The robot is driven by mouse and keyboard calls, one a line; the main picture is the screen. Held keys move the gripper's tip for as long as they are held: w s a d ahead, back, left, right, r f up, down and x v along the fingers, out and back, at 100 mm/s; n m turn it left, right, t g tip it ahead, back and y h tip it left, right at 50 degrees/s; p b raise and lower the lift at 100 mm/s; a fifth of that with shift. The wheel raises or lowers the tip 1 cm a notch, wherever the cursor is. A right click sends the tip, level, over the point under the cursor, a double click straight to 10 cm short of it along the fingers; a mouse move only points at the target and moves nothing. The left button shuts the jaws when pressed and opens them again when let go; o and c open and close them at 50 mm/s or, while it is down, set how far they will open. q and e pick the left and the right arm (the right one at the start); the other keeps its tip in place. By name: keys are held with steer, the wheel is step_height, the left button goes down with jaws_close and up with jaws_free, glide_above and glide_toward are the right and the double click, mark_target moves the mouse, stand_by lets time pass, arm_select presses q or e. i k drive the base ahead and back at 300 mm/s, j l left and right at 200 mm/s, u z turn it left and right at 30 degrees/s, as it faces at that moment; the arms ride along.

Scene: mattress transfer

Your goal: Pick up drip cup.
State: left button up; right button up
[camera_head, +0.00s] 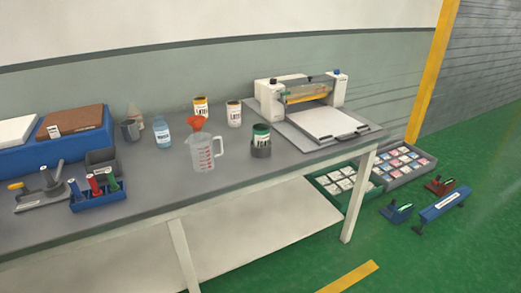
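I cannot tell for certain which vessel is the drip cup. A dark grey cup (261,152) stands on the table (120,222) just left of the white machine, with a green-topped labelled can (261,132) set in or directly behind it. Another grey cup (129,131) stands near the wall, left of a blue-tinted bottle (162,133). Neither of my grippers shows in the head view.
A white press-like machine (268,101) stands at the table's right end. A blue tool holder (97,197) is at left. Crates (404,166) and blue tools lie on the green floor. The table's front strip is clear.

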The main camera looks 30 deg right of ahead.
mark_target(260, 152)
steer(key=j+z, duration=0.1)
steer(key=z, duration=0.25)
steer(key=i+j+z, duration=0.1)
steer(key=z, duration=0.25)
steer(key=j+z, duration=0.15)
steer(key=z, duration=0.2)
